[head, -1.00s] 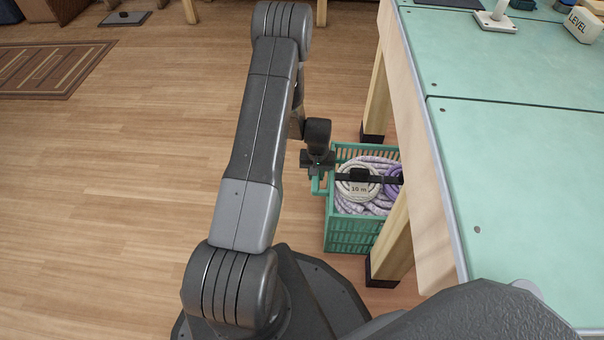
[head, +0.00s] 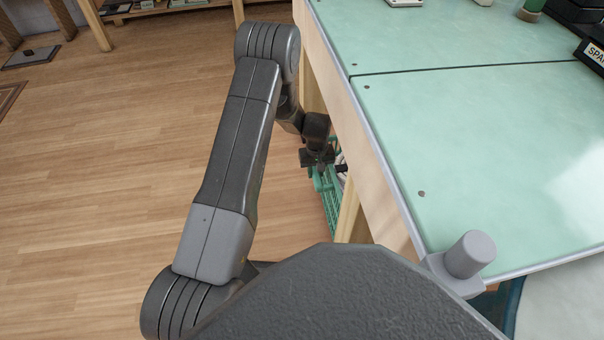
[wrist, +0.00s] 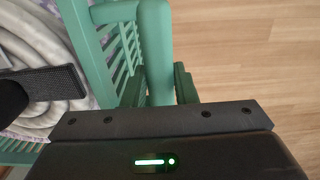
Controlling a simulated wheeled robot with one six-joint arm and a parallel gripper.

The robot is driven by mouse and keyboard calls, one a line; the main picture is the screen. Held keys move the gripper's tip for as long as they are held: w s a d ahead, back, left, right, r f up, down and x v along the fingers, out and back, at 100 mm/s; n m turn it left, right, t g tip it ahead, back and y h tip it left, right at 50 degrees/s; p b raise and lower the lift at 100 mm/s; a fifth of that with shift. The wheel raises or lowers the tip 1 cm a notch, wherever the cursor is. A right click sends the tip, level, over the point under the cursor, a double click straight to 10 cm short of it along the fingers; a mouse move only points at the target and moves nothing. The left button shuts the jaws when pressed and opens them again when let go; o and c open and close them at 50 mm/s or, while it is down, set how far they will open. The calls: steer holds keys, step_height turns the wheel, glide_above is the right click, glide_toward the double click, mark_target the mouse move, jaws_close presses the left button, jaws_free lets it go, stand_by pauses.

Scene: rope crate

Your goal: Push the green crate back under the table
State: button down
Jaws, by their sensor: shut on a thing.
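The green crate (head: 328,197) is mostly hidden under the table (head: 395,170) in the head view. Only a strip of its near side shows past the table's edge. In the wrist view the crate's slatted wall (wrist: 92,60) and thick handle bar (wrist: 156,50) are close up. My gripper (head: 318,167) is at the crate's outer side, beside the table edge. In the wrist view its fingers (wrist: 159,88) are on both sides of the handle bar, shut on it. Pale rope (wrist: 45,55) lies coiled inside the crate, with a black strap (wrist: 45,83) across it.
A wooden table leg (head: 347,212) stands just in front of the crate in the head view. The tabletop edge runs close beside my gripper.

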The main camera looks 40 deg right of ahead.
steer(key=shift+s+d, duration=0.4)
steer(key=shift+d, duration=0.3)
steer(key=shift+s+d, duration=0.35)
steer(key=shift+d, duration=0.35)
steer(key=shift+r, duration=0.1)
steer(key=c, duration=1.2)
jaws_free()
steer(key=shift+o, duration=0.2)
steer(key=shift+a, duration=0.15)
steer(key=w+a+p, duration=0.2)
steer(key=w+a, duration=0.6)
steer(key=a, duration=0.5)
steer(key=w+a+p, duration=0.1)
steer(key=w+a, duration=0.7)
steer(key=a, duration=0.4)
step_height(320, 180, up, 7)
steer(key=p, duration=0.2)
steer(key=shift+s+r, duration=0.2)
steer(key=shift+s, duration=0.2)
steer(key=shift+d, duration=0.1)
